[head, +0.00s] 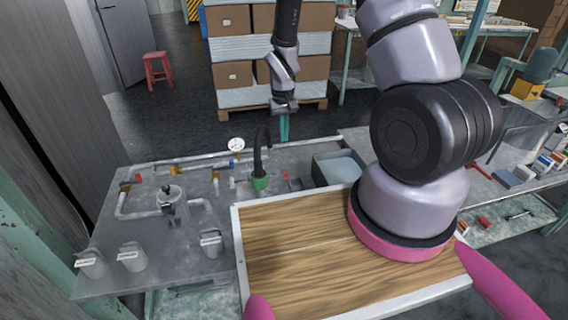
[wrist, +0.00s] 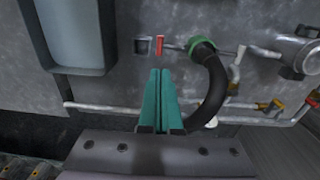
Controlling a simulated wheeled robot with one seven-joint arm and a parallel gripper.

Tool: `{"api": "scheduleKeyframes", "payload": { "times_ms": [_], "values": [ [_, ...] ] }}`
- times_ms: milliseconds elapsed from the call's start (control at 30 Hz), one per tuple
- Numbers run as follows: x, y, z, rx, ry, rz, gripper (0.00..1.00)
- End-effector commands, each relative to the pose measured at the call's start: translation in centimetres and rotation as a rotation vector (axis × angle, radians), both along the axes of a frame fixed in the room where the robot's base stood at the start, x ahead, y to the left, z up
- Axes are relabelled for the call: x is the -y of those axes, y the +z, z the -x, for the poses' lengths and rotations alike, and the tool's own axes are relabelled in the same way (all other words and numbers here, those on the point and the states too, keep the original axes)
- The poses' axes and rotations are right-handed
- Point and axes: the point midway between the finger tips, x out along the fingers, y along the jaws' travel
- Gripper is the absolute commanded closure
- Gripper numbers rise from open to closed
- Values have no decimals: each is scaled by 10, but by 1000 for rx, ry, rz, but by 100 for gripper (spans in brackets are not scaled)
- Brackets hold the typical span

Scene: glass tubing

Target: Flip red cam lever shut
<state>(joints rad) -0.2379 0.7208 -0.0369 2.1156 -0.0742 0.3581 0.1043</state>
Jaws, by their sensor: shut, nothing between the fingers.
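The small red lever (wrist: 159,46) shows in the wrist view as a short upright bar, between a square dark fitting (wrist: 142,45) and the green coupling (wrist: 196,47). In the head view the red lever (head: 285,174) is a tiny spot right of the green coupling (head: 260,183). A black hose (wrist: 215,90) curves from the coupling beside my gripper. My gripper (wrist: 160,71) has teal fingers pressed together, empty. Its tips appear just below the lever in the wrist view, with a gap. In the head view my gripper (head: 284,138) hangs over the bench's far edge.
A grey tray (head: 338,170) stands right of the lever. A pressure gauge (head: 236,145) and pipes with valves lie to the left. Several labelled cups (head: 131,257) stand at the front left. A wooden board (head: 300,240) fills the near middle. A red stool (head: 158,68) stands behind.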

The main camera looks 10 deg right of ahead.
Motion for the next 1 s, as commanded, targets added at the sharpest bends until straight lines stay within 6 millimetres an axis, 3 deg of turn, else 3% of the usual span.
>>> {"api": "scheduleKeyframes", "payload": {
  "times_ms": [167, 700, 1000],
  "values": [
    [1, -16, 1, -3, 1, 1, 100],
    [3, -121, 1, -3, -1, 0, 100],
    [3, -139, 0, 0, 0, -1, 100]
  ]
}}
